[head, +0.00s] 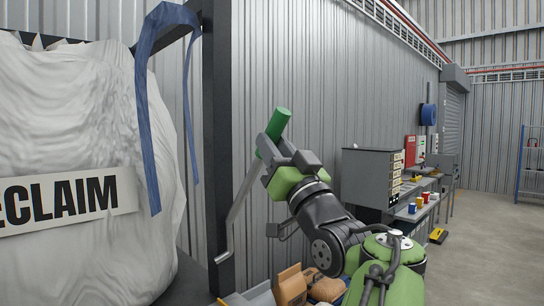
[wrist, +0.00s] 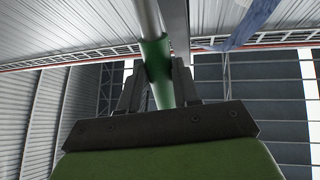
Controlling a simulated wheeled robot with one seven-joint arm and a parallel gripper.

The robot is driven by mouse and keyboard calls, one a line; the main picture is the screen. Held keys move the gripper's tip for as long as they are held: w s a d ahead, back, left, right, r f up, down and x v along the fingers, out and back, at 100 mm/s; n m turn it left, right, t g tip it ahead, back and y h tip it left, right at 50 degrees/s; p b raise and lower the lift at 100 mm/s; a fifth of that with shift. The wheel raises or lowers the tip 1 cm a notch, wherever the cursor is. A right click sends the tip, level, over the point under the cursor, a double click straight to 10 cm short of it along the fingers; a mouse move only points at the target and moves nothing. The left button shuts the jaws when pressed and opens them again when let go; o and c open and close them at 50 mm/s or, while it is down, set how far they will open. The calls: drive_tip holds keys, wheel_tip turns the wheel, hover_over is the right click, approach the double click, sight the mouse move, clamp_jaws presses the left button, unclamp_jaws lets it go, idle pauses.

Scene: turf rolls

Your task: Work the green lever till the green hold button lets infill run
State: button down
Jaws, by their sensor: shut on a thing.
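The green lever (head: 279,123) has a green grip on a grey bar that slants down to the left beside a black post. My gripper (head: 267,148) is shut on the green grip, which sticks out above the jaws. In the wrist view the green grip (wrist: 156,62) lies between the two dark fingers, with a pale rod running up from it. I cannot make out a green hold button in either view. No infill is seen running.
A large white bag (head: 85,110) labelled "CLAIM", its first letters cut off, hangs at left with a blue strap (head: 146,110). The black post (head: 216,130) stands next to the lever. A grey cabinet (head: 370,175) and workbench line the wall at right. Open floor (head: 490,240) lies far right.

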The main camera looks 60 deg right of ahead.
drive_tip(key=shift+d+f, duration=0.1)
drive_tip(key=shift+f, duration=0.15)
drive_tip(key=c, duration=1.1)
unclamp_jaws()
drive_tip(key=shift+c, duration=0.2)
drive_tip(key=o, duration=0.3)
drive_tip(key=shift+s+r, duration=0.1)
drive_tip(key=shift+r, duration=0.05)
drive_tip(key=shift+o, duration=0.2)
drive_tip(key=b+v, duration=0.6)
drive_tip(key=v, duration=0.9)
drive_tip(key=shift+s+a+f, duration=0.2)
drive_tip(key=shift+a+f, duration=0.05)
drive_tip(key=shift+a, duration=0.05)
